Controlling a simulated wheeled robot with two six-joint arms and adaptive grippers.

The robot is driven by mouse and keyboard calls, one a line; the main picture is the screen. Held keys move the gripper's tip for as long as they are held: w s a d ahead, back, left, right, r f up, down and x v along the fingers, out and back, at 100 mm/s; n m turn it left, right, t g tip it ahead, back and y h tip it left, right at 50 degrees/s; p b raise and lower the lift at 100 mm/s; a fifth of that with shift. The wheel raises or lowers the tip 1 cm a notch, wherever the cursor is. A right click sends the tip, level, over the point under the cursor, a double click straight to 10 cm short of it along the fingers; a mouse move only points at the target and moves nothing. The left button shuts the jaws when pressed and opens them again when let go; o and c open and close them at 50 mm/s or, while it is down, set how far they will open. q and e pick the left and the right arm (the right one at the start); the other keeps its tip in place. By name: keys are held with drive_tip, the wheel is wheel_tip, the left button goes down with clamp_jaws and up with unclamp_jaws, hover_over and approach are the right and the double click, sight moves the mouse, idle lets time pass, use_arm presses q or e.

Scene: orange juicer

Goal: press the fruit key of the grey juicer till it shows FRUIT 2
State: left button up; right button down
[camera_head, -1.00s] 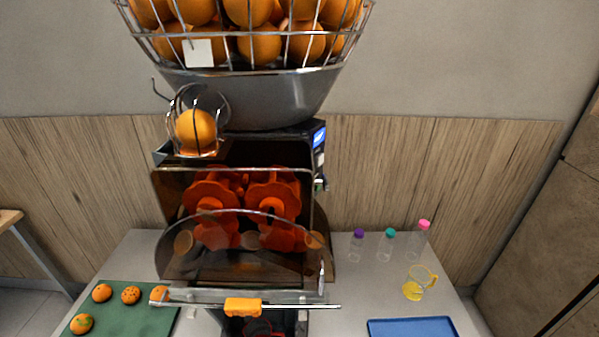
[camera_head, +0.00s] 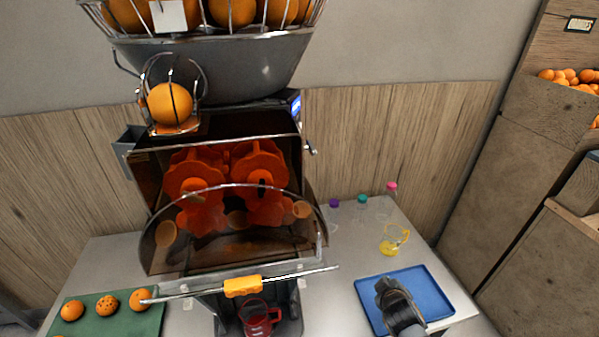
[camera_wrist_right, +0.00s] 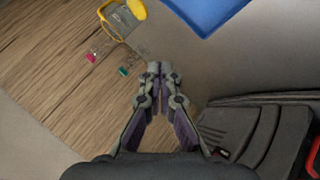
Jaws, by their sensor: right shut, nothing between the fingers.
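The grey juicer (camera_head: 215,75) stands on the counter, with orange pressing drums (camera_head: 225,175) behind a clear cover. A small blue-lit display (camera_head: 296,106) is at its upper right edge, seen at a steep angle. I cannot read its text or make out the fruit key. My right gripper (camera_head: 386,287) is over the blue tray, to the right of and below the display, apart from the juicer. In the right wrist view the gripper (camera_wrist_right: 159,73) is shut and empty, its fingertips together. My left gripper is not in view.
The blue tray (camera_head: 440,298) lies right of the juicer. A yellow-handled jug (camera_head: 393,240) and bottles with purple, teal and pink (camera_head: 392,188) caps stand behind it. A red jug (camera_head: 259,318) is under the juicer. A green board (camera_head: 95,322) with oranges lies left.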

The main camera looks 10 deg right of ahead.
drive_tip(key=w+r+n+t, duration=0.5)
drive_tip(key=r, duration=0.7)
drive_tip(key=w+r+n+t, duration=0.4)
drive_tip(key=w+r+n, duration=0.1)
drive_tip(key=r, duration=0.7)
drive_tip(key=a+r+n+t+y, duration=0.1)
drive_tip(key=a+r+n+y, duration=0.4)
drive_tip(key=r+n+y, duration=0.2)
drive_tip(key=s+a+r+n+t+y, duration=0.1)
drive_tip(key=a+r+n+t+y, duration=0.1)
drive_tip(key=a+r+n+y, duration=0.4)
wheel_tip(320, 180, up, 5)
drive_tip(key=n+y+b, duration=0.1)
drive_tip(key=n, duration=0.8)
drive_tip(key=shift+s+f, duration=0.15)
